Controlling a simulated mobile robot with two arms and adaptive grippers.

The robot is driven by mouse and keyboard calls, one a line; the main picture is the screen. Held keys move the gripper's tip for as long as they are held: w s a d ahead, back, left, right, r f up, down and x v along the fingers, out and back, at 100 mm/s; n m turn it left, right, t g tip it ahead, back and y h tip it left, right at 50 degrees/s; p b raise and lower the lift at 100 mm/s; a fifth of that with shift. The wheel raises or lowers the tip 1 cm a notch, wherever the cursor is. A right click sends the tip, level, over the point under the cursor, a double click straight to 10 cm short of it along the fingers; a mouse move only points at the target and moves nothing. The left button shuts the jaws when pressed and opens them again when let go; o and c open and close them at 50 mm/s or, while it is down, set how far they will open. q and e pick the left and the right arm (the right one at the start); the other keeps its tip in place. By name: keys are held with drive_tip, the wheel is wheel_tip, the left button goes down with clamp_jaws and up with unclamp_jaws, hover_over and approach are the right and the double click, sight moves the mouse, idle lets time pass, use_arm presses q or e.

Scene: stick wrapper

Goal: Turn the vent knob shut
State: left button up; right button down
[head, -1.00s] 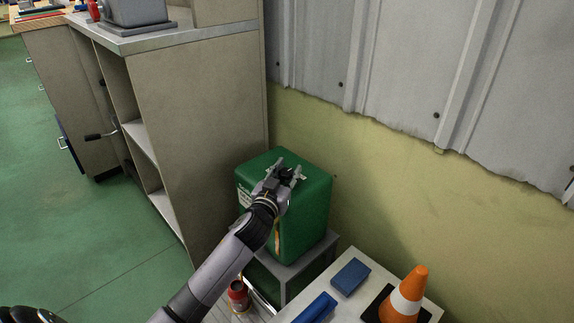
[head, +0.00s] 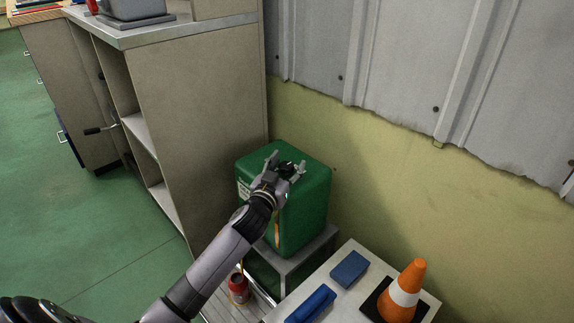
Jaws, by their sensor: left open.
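A green box-shaped unit (head: 313,205) stands on a small grey stand beside the wall. My left gripper (head: 285,160) is open, with its fingers spread over the top of the green unit. A small dark piece (head: 287,167) shows between the fingers; it may be the vent knob, but I cannot tell it apart from the gripper parts. I cannot tell whether the fingers touch it. My forearm hides part of the unit's front and its label. My right gripper is not in view.
A white table (head: 339,292) at the bottom right holds an orange cone (head: 407,283), a blue block (head: 349,268) and a blue case (head: 311,304). A red can (head: 238,288) stands low beside my arm. A tall cabinet (head: 205,110) is close on the left; the corrugated wall is behind.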

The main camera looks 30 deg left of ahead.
use_arm(q)
drive_tip(key=s+d, duration=0.1)
drive_tip(key=s, duration=1.1)
idle(0.5)
